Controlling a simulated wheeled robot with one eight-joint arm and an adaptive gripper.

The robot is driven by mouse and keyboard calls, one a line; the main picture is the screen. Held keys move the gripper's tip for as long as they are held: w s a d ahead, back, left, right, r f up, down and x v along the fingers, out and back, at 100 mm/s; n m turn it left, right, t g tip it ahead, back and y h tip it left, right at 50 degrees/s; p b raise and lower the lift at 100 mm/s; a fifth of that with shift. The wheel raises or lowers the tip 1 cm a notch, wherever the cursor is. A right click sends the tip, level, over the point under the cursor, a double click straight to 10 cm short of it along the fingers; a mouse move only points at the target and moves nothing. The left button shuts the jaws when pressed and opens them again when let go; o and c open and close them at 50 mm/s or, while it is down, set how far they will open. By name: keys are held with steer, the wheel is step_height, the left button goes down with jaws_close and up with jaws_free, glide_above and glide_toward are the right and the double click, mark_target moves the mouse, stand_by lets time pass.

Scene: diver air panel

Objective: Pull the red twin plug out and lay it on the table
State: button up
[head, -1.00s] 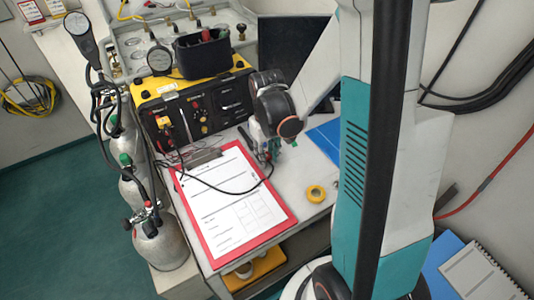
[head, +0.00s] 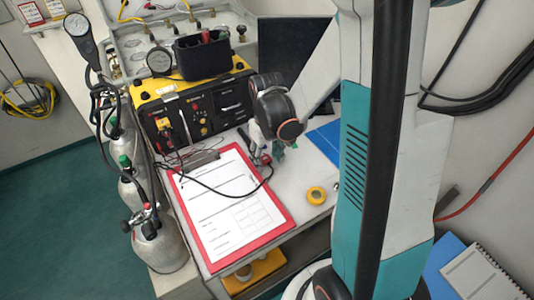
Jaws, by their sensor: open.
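My gripper (head: 270,150) points down over the table (head: 300,170), just behind the top right corner of the clipboard. It is open. A small red piece that looks like the red twin plug (head: 265,159) shows at the fingertips, low over or on the table; I cannot tell whether it touches the tabletop. A dark lead runs from it across the clipboard toward the yellow and black air panel (head: 200,108). The wrist hides part of the panel's right side.
A red clipboard with a white form (head: 230,205) covers the table's front left. A yellow tape roll (head: 316,195) lies near the front edge, a blue sheet (head: 325,138) to the right. Gas cylinders (head: 160,247) stand left of the table. A black bin (head: 202,55) sits on the panel.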

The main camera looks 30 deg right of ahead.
step_height(320, 180, up, 12)
stand_by(0.6)
steer(key=shift+a, duration=0.1)
steer(key=s+a+r+t, duration=0.7)
steer(key=s+a, duration=0.2)
steer(key=s, duration=0.1)
steer(key=shift+a+r, duration=0.3)
steer(key=shift+r, duration=0.05)
